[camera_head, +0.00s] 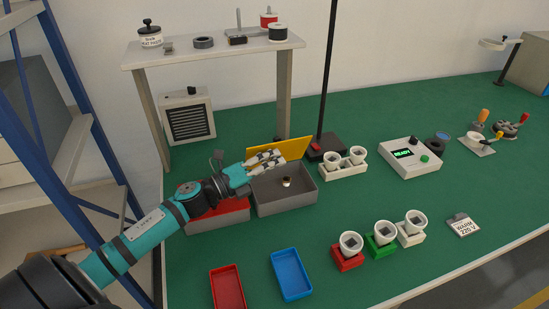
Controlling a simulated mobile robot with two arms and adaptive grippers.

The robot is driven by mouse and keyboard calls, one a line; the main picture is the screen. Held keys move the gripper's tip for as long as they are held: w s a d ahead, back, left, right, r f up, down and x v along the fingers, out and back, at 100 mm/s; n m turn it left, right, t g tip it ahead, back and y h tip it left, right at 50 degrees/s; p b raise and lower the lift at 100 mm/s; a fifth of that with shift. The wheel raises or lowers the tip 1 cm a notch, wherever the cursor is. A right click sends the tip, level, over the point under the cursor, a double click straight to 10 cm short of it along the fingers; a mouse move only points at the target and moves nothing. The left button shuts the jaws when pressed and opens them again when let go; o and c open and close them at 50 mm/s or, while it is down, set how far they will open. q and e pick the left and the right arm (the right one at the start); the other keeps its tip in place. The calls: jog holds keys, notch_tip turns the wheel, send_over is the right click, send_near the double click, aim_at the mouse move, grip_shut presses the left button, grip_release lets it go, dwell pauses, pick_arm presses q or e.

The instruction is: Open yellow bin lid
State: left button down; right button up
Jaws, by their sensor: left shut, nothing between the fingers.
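The yellow lid (296,148) stands raised and tilted at the back edge of an open grey bin (293,204). A small bulb-like object (287,182) lies inside this bin. My left gripper (280,158) is shut and empty. My right gripper is out of view.
A bin with a red lid (232,205) stands directly left, partly under my left arm. White double sockets (342,166) stand close on the right. A black pole rises behind them. Red (214,272) and blue (306,288) trays lie in front. A shelf stands behind.

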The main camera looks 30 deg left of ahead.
aim_at(277, 139)
pick_arm(q)
jog(key=shift+w+d, duration=0.15)
jog(key=shift+w, duration=0.05)
jog(key=w+a+r+n+p, duration=0.1)
jog(key=n+p, duration=0.1)
jog(key=p, duration=0.1)
jog(key=w+a+r+n+p, duration=0.1)
jog(key=r+n+p, duration=0.1)
jog(key=p, duration=0.2)
jog(key=shift+w+a+g+y, duration=0.2)
jog(key=shift+a+g+y, duration=0.2)
jog(key=shift+w+a+n+p, duration=0.35)
jog(key=shift+a+n+p, duration=0.05)
jog(key=shift+n, duration=0.3)
jog(key=shift+f, duration=0.2)
jog(key=shift+a, duration=0.1)
